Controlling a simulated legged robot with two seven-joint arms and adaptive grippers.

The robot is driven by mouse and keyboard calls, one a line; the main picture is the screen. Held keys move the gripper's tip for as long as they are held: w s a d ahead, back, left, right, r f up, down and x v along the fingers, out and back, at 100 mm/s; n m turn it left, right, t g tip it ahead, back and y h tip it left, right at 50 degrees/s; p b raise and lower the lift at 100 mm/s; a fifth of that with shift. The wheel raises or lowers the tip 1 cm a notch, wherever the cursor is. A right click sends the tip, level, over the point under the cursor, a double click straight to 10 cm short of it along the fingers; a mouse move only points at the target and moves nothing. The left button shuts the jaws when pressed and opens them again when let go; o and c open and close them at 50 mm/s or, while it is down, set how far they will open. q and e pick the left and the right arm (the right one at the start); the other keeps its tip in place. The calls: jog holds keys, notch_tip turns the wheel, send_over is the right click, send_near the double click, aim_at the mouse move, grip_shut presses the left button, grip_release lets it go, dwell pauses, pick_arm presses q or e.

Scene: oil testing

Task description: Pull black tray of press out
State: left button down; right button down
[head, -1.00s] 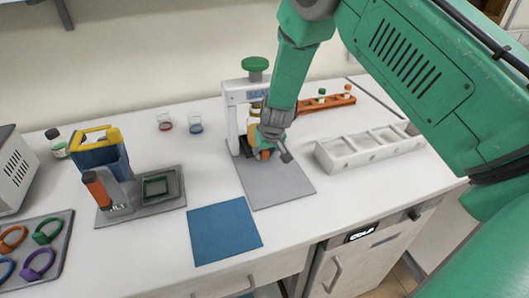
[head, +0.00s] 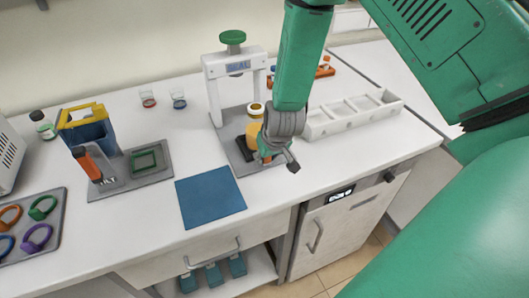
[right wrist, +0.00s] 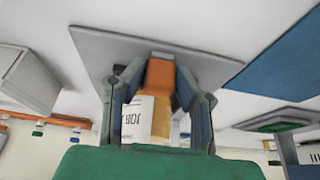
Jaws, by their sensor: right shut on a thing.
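The press (head: 236,64) is a white frame with a green knob, standing on a grey base plate. Its black tray (head: 242,147) shows as a dark edge in front of the frame, mostly hidden by my right gripper (head: 274,158). A jar with amber contents (head: 255,110) stands upright at the tray, clear of the frame. In the right wrist view my gripper (right wrist: 160,82) is shut on an orange block (right wrist: 160,73), which looks like the tray's handle. The labelled jar (right wrist: 148,118) shows between the fingers. My left gripper is not in view.
A blue mat (head: 210,198) lies left of the base plate. A white compartment rack (head: 355,115) stands close on the right. The counter's front edge is near.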

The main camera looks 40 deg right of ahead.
jog(key=shift+s+f, duration=0.15)
jog(key=shift+s, duration=0.1)
jog(key=c, duration=1.3)
grip_release()
jog(key=shift+s+a, duration=0.1)
jog(key=shift+r, duration=0.25)
jog(key=v, duration=1.1)
jog(key=shift+s+r, duration=0.1)
jog(key=shift+r, duration=0.15)
